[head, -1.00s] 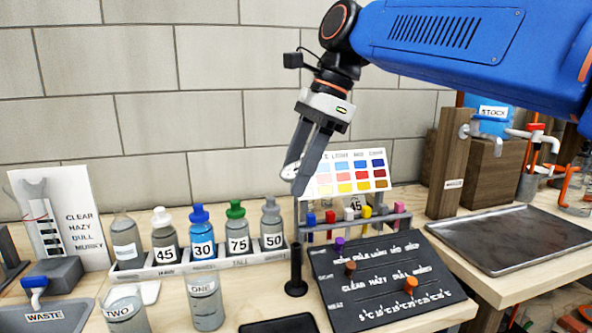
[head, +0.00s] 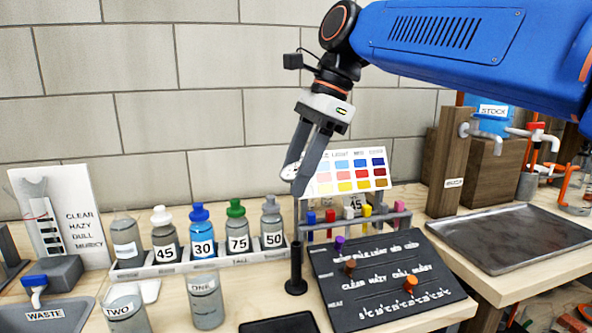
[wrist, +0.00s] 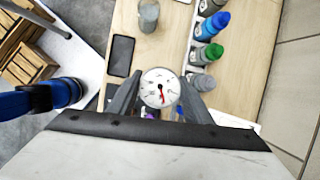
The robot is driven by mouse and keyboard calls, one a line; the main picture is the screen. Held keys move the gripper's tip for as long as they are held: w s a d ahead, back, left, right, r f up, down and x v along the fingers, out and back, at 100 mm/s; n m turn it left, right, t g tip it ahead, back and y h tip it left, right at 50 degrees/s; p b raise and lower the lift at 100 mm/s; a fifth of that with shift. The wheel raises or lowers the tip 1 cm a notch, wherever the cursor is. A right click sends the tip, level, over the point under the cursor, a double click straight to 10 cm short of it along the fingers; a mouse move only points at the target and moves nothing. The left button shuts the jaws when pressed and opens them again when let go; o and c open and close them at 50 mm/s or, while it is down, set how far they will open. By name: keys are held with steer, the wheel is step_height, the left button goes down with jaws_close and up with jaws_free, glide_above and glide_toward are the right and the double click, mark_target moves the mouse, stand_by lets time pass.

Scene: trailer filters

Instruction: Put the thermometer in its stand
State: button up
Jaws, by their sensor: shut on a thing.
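The thermometer (wrist: 160,88) has a round white dial with a red needle. In the wrist view its dial lies between the fingertips of my gripper (wrist: 158,97), which is shut on it. In the head view my gripper (head: 303,170) points down, well above the bench, and the pale edge of the thermometer (head: 291,171) shows at its fingertips. The thermometer's stem cannot be made out. The stand appears to be the black upright tube on a round base (head: 296,268), on the bench below my gripper and apart from it.
A rack of labelled bottles (head: 200,258) stands left of the black tube. Cups ONE (head: 206,302) and TWO (head: 127,310) are in front. A black slanted board with pegs (head: 385,280) and a colour chart (head: 350,172) stand to the right. A dark flat pad (head: 280,325) lies in front.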

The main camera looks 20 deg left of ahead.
mark_target(296, 211)
steer(key=shift+f, duration=4.05)
steer(key=o, duration=1.2)
steer(key=shift+o, duration=0.2)
steer(key=v, duration=1.7)
steer(key=shift+r, duration=0.15)
steer(key=shift+d, duration=0.1)
